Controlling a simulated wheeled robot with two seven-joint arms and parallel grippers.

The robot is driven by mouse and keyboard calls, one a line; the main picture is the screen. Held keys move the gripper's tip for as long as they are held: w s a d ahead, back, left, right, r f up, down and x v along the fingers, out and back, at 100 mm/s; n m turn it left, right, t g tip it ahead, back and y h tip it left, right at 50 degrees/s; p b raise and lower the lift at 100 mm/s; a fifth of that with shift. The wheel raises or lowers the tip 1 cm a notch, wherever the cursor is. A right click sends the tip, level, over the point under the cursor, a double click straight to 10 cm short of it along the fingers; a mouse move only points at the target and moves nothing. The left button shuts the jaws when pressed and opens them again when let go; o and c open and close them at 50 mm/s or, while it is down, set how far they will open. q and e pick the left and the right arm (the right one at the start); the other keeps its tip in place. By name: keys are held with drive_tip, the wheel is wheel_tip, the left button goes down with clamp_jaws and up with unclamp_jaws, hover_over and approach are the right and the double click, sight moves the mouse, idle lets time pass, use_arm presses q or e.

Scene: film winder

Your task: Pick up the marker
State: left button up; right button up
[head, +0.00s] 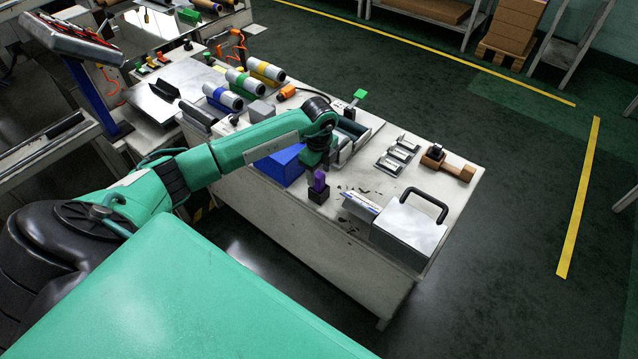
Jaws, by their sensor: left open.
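The marker is hard to make out at this size. A slim white and blue item (361,203) lies near the front edge of the workbench (355,245); I cannot tell whether it is the marker. A purple piece (319,180) stands upright on a black base to its left. My left gripper (314,162) points down over the bench, open, just above and behind the purple piece. Its fingertips are small and partly hidden, and I see nothing held in it. My right gripper is out of view.
A metal box with a black handle (408,228) stands at the bench's front right corner. A blue box (281,166) sits under my left forearm. Behind are grey metal pieces (397,154), a wooden tool (447,164) and several coloured rolls (266,70).

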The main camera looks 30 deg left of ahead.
use_arm(q)
wheel_tip(320, 180, down, 2)
drive_tip(key=shift+f, duration=0.1)
drive_tip(key=c, duration=1)
drive_tip(key=shift+c, duration=0.2)
